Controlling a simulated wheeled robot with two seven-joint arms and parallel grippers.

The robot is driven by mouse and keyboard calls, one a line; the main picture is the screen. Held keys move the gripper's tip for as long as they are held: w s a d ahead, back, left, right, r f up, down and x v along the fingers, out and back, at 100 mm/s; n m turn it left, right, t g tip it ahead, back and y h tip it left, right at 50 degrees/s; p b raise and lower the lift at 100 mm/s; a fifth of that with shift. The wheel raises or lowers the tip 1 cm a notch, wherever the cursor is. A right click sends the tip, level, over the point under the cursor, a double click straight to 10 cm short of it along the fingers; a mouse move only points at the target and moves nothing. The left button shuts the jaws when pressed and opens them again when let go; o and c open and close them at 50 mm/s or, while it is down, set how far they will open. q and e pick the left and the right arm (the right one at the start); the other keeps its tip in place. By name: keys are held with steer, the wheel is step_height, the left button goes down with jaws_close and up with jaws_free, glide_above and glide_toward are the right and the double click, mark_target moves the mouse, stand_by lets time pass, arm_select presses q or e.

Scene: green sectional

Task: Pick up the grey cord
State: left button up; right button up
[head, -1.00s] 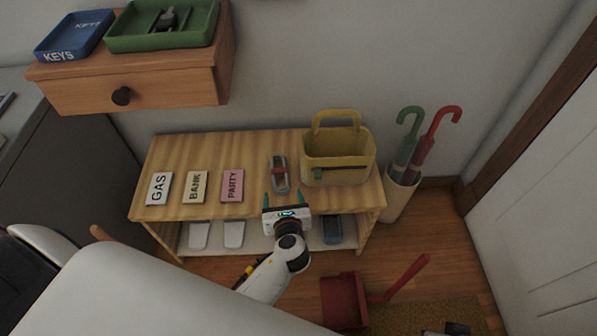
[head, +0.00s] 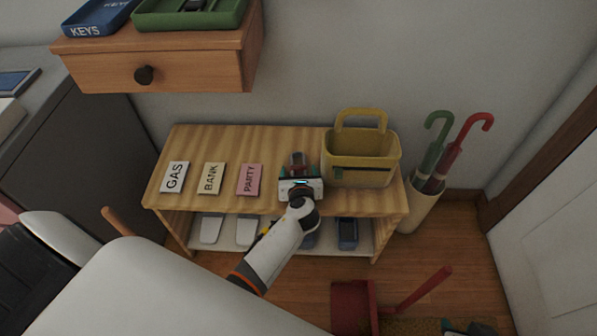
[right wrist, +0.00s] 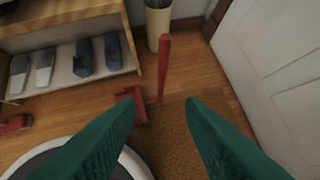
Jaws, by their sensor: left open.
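The grey cord (head: 298,158), a small coil with a red band, lies on top of the wooden bench (head: 240,140). It lies between the pink PARTY card (head: 249,180) and the yellow basket (head: 362,158). My left gripper (head: 299,170) is open over the near part of the cord and hides much of it. Its teal fingers appear on either side of the cord; I cannot tell whether they touch it. My right gripper (right wrist: 160,104) is open and empty above the floor in the right wrist view.
The GAS card (head: 174,177) and BANK card (head: 211,178) lie left on the bench. Shoes (head: 347,232) stand on its lower shelf. An umbrella holder (head: 420,207) is at right. A drawer unit (head: 165,70) juts out upper left. A red dustpan (head: 352,305) is on the floor.

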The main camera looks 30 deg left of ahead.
arm_select(q)
steer(key=shift+c, duration=0.3)
steer(key=c, duration=1)
steer(key=shift+r, duration=0.15)
